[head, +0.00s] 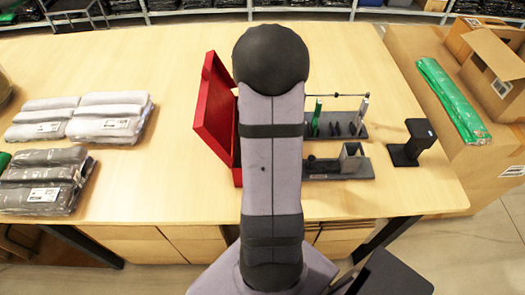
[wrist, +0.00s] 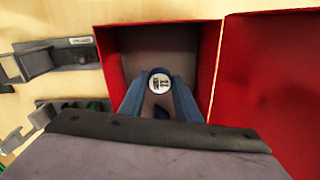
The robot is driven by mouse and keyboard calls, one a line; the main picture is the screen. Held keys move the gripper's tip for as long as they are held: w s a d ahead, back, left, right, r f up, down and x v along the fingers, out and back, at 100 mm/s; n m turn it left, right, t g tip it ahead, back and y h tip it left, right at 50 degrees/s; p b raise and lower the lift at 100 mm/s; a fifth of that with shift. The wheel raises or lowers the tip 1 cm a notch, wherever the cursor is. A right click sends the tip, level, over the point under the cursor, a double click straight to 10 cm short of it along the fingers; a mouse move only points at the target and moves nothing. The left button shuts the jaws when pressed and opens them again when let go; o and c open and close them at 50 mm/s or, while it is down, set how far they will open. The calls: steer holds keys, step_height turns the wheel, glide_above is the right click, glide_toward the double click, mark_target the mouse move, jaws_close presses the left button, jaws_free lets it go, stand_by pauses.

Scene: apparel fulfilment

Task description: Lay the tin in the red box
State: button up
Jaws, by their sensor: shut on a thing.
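The red box (head: 212,118) stands open on the table, partly hidden behind my arm in the head view. In the wrist view the red box (wrist: 211,62) shows a grey inside, with its red lid (wrist: 268,70) swung open to the right. My gripper (wrist: 160,92) has blue fingers and is shut on the tin (wrist: 159,79), whose round white-and-dark label faces the camera. The tin and fingertips appear over the box's opening; I cannot tell how far above its floor. My arm hides gripper and tin in the head view.
Dark stands (head: 338,168) are right of the box, with a black pedestal (head: 412,142) farther right. Bagged grey and white garments (head: 108,118) lie on the left. A green bagged item (head: 452,100) and cardboard boxes (head: 495,70) are at right.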

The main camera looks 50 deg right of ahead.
steer(key=shift+f+p, duration=0.9)
steer(key=shift+f, duration=4.2)
steer(key=shift+s+f, duration=0.1)
steer(key=shift+f, duration=0.05)
steer(key=o, duration=1.1)
steer(key=shift+c, duration=0.2)
step_height(320, 180, up, 12)
steer(key=shift+r+b, duration=0.2)
steer(key=shift+b, duration=0.8)
